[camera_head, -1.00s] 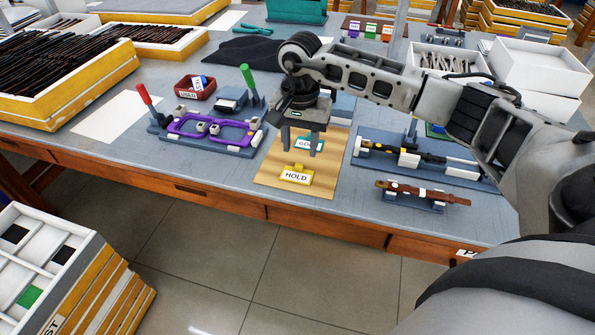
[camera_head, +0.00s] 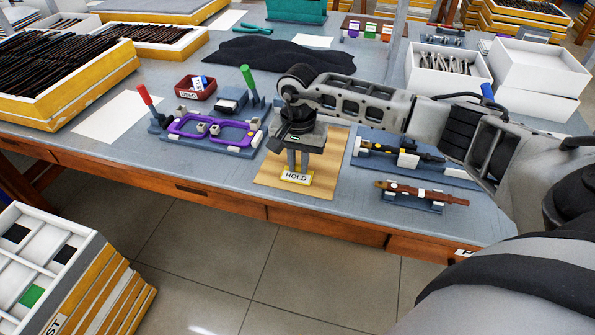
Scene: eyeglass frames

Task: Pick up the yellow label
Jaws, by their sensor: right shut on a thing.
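The yellow label (camera_head: 296,179) reads HOLD and stands on the wooden board (camera_head: 267,185) near the table's front edge. My right gripper (camera_head: 298,170) is over the board, pointing down, with its fingers close together on the label's upper part. The label appears to be at board level still. The teal label, behind the gripper, is hidden now. My left gripper is not in view.
Left of the board, a purple eyeglass frame (camera_head: 212,130) sits in a fixture with red and green handles. To the right are a fixture with dark parts (camera_head: 410,155) and a brown temple piece (camera_head: 425,193) on a small stand. A red bin (camera_head: 195,88) stands behind.

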